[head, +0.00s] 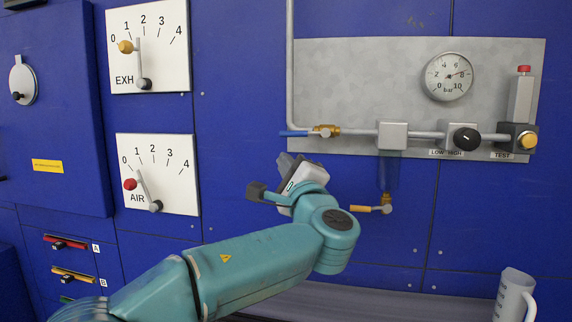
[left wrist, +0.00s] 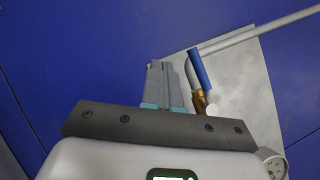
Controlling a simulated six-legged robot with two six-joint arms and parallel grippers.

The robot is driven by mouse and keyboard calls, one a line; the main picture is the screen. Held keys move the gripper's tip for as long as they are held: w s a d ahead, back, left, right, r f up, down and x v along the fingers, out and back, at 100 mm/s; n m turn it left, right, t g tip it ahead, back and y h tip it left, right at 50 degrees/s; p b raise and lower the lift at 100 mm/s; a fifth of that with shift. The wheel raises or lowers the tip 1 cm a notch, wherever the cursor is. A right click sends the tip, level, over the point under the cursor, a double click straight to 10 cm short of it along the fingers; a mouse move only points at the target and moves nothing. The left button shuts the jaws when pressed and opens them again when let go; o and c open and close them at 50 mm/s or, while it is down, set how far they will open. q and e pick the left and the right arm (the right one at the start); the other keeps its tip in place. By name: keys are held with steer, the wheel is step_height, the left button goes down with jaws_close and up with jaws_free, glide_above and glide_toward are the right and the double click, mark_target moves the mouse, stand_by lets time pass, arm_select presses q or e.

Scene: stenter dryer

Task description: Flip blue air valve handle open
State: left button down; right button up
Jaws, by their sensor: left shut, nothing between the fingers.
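The blue air valve handle (head: 294,133) lies about level in the head view, sticking out left from the brass valve (head: 326,131) on the pipe. In the left wrist view, the blue handle (left wrist: 200,68) is just right of my fingers, with the brass valve (left wrist: 199,101) below it. My left gripper (head: 284,160) is shut and empty, just below the handle in the head view. Its closed fingers (left wrist: 162,72) point up beside the handle in the left wrist view. A narrow gap shows between them; depth is hard to judge. My right gripper is not in view.
The grey panel (head: 345,75) carries a pressure gauge (head: 448,76), a black knob (head: 465,139) and a test valve (head: 527,141). An orange-handled drain tap (head: 365,208) hangs under the filter bowl (head: 388,172).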

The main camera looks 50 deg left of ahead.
arm_select(q)
steer(key=s+d+f+b, duration=0.2)
steer(key=s+d+f, duration=0.3)
steer(key=s+f, duration=0.1)
steer(key=shift+s+d+f, duration=0.2)
steer(key=shift+d+f, duration=0.1)
steer(key=shift+d, duration=0.05)
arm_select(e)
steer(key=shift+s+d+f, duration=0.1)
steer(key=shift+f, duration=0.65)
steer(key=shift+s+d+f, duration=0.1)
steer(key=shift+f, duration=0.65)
